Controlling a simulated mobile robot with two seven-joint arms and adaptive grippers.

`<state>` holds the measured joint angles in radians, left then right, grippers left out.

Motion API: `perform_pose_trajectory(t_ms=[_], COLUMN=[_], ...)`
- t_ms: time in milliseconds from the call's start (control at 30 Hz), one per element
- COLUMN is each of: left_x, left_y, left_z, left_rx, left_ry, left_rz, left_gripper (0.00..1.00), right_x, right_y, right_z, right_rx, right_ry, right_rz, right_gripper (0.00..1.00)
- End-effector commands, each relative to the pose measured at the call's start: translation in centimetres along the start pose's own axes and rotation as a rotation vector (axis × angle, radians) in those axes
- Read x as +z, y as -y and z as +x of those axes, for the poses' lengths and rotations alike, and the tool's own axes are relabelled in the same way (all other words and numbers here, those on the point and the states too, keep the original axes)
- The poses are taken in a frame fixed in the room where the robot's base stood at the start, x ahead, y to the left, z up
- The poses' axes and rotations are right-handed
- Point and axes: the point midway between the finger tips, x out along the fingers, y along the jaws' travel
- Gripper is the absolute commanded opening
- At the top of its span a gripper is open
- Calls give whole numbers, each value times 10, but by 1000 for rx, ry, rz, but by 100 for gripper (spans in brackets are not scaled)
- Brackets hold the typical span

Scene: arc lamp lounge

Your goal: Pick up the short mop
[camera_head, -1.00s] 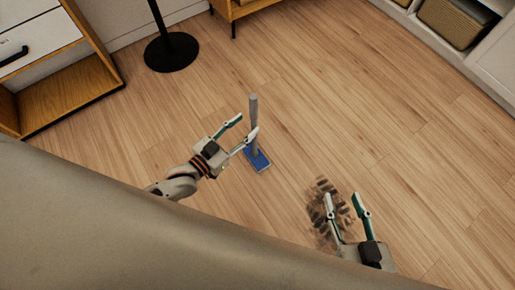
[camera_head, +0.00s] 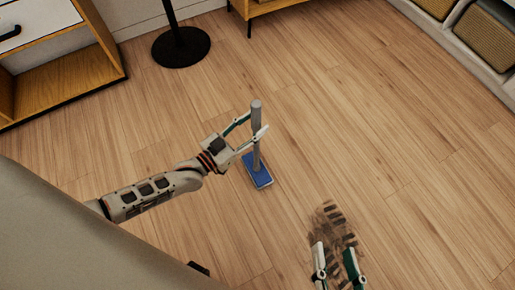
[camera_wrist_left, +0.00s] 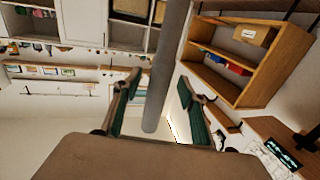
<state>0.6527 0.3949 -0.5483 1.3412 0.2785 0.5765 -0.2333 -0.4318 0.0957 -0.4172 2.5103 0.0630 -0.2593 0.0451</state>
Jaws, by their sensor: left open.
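The short mop stands upright on the floor, with a grey handle (camera_head: 256,112) and a flat blue head (camera_head: 257,172). My left gripper (camera_head: 251,127) is open, with one finger on each side of the handle's upper part. In the left wrist view the grey handle (camera_wrist_left: 166,65) passes between the two spread fingers (camera_wrist_left: 158,88), with gaps visible on both sides. My right gripper (camera_head: 336,250) is open and empty at the bottom of the head view, over a dark smudge, away from the mop.
A dark smudged patch (camera_head: 332,222) marks the floor at the lower right. A round black lamp base (camera_head: 181,48) stands at the back. A wood and white cabinet (camera_head: 62,70) is at the left, and shelves with baskets (camera_head: 486,42) are at the right. The floor around the mop is clear.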

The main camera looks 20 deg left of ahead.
Motion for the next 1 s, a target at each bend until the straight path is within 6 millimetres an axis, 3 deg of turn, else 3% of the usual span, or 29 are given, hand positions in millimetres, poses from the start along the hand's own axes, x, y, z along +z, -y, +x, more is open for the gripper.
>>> perform_pose_trajectory(t_ms=[133,367,400,567,1000], left_x=[4,1,1,1,-7], left_y=[-1,0,0,0,0], left_z=[13,16,16,16,17], left_rx=[1,0,0,0,0], left_ry=[5,2,2,2,-3], left_rz=[-1,0,0,0,0], left_gripper=[42,42,39,0,0], right_x=[4,2,2,2,-2], right_y=[4,6,6,6,4], right_z=[1,1,1,1,1], right_rx=[-6,-9,-9,-8,-6], right_ry=[-2,-7,-7,-7,-11], right_rz=[40,47,47,46,25], right_gripper=[40,40,40,40,40])
